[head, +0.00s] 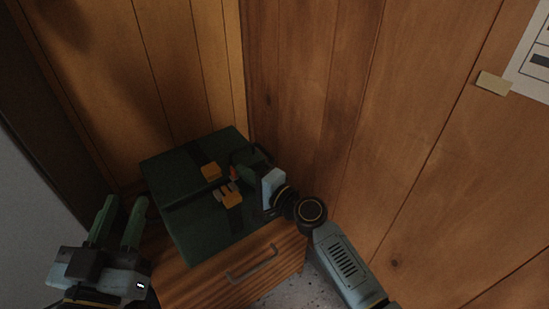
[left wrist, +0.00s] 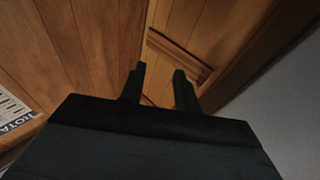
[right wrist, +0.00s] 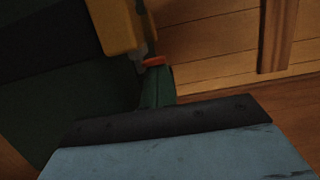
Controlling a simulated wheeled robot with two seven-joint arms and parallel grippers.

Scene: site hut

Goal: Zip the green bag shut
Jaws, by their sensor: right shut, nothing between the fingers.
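The dark green bag (head: 192,218) sits on a wooden drawer unit (head: 205,281) in the corner. Two orange-yellow pieces show on its top, a rear one (head: 211,172) and a front one (head: 232,200). A small red-orange tab (head: 233,172) is between them and my right gripper (head: 240,163). In the right wrist view the tab (right wrist: 154,61) is at the tip of my shut green fingers (right wrist: 157,88), with nothing held between them. How far the zip is closed is too dark to tell. My left gripper (head: 126,201) is open and empty, left of the bag.
The drawer has a grey handle (head: 252,266) on its front. Wood-panelled walls (head: 330,110) stand close behind and right of the bag. A paper notice (head: 533,65) hangs at the upper right. Grey speckled floor (head: 298,291) shows below the drawer.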

